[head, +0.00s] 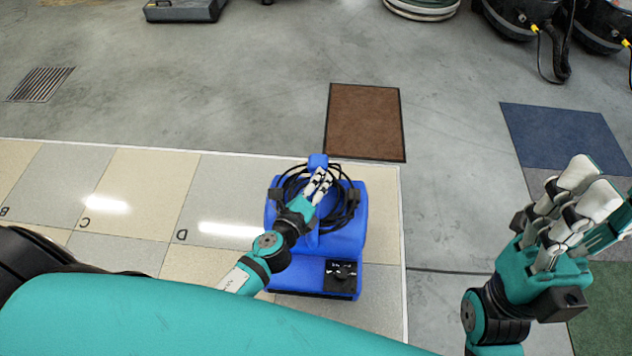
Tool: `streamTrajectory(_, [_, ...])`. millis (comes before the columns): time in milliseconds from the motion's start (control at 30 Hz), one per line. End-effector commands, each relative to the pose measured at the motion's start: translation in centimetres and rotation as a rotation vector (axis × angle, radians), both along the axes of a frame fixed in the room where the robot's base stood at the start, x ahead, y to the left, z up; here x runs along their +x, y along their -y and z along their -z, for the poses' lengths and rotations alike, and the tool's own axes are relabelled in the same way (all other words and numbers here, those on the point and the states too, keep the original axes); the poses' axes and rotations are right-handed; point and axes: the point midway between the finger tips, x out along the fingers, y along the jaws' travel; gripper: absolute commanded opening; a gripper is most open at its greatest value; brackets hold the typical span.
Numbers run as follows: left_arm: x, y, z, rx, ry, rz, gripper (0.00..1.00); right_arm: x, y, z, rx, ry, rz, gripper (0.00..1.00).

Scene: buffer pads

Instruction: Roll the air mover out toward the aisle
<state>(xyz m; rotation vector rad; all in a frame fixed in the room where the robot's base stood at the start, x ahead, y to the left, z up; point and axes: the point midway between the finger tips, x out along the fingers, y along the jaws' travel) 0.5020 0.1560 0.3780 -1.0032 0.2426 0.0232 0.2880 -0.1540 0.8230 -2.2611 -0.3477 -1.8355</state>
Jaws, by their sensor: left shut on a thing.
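The air mover (342,240) is a blue box-like machine with a black cable coiled on top and a black control panel with a knob on its near side. It stands on the tiled floor patch (140,180), close to that patch's right edge. My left gripper (320,183) is shut at the top of the air mover, on its blue handle (318,160), amid the cable coils. The exact finger contact is partly hidden. My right gripper (590,190) is at the right, raised and apart from the air mover. Its fingers look spread, with nothing between them.
A brown mat (363,122) lies just beyond the tile edge. A blue mat (565,140) and a green mat (600,310) lie at the right. Dark machines (525,15) stand at the back right. A floor grate (40,84) is at left. Grey floor between is clear.

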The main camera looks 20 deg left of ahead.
Motion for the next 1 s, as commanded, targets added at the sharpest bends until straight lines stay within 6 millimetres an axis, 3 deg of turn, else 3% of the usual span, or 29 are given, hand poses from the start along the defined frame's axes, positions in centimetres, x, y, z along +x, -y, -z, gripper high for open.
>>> streamTrajectory(367, [-0.3,0.2,0.3,0.000,-0.007,0.004,0.00,0.1,0.0,-0.2,-0.001,0.009,0.000,0.40])
streamTrajectory(400, [-0.3,0.2,0.3,0.000,-0.007,0.004,0.34,0.1,0.0,-0.2,-0.001,0.008,0.000,0.40])
streamTrajectory(567, [-0.2,0.1,0.2,0.000,-0.004,0.003,0.52,0.2,-0.1,-0.1,-0.002,0.005,0.000,0.40])
streamTrajectory(833, [-0.2,0.0,0.1,0.000,-0.002,0.001,0.52,0.2,0.0,0.2,0.000,-0.006,0.001,0.40])
streamTrajectory(1000, [-1.9,-0.1,-0.2,0.000,-0.003,0.001,0.52,0.1,0.0,0.1,0.000,-0.003,0.001,0.40])
